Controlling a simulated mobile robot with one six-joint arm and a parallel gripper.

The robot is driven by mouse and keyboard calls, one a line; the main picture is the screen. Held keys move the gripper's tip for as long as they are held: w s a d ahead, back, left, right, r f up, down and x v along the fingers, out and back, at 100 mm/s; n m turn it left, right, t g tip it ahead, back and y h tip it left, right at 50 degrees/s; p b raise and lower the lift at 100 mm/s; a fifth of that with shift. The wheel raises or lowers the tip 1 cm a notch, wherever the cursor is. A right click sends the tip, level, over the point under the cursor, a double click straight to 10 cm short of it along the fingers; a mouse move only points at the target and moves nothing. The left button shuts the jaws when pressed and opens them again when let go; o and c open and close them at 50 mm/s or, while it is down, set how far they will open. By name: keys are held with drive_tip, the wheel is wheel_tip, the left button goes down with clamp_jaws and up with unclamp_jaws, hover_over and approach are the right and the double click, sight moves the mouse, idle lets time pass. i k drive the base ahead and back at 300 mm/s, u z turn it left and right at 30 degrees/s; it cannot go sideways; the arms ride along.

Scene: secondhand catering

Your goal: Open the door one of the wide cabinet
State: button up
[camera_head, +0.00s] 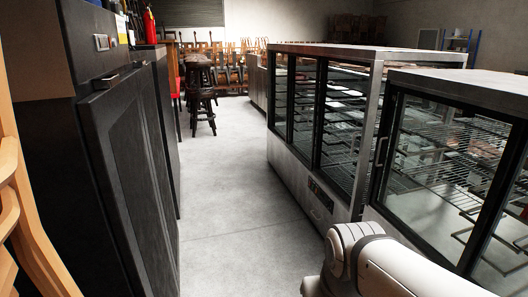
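A glass-fronted display cabinet (290,165) with a metal frame stands right of the aisle; its glass panels look shut. A second glass cabinet (470,84) stands nearer at the right, with wire shelves and a vertical handle (382,151) at its left edge. A dark cabinet (78,40) stands at the left. Its dark door (125,165) has a small metal handle (110,81) near the top and looks shut or nearly so. I cannot tell which is the wide cabinet. My arm shows at the bottom right, but my gripper is out of view.
A clear grey concrete floor (225,190) runs between the cabinets. A dark stool (202,95) stands further back on the left, with many stacked wooden chairs beyond. A wooden chair (25,215) is close at the left edge. A red bottle (149,27) stands on the left.

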sight(365, 64)
drive_tip(key=z, duration=0.3)
drive_tip(key=i, duration=1.3)
drive_tip(key=z, duration=0.15)
drive_tip(key=k, duration=0.25)
drive_tip(key=u, duration=0.45)
drive_tip(key=k, duration=0.1)
drive_tip(key=z, duration=0.6)
drive_tip(key=i, duration=1.2)
drive_tip(key=z, duration=0.25)
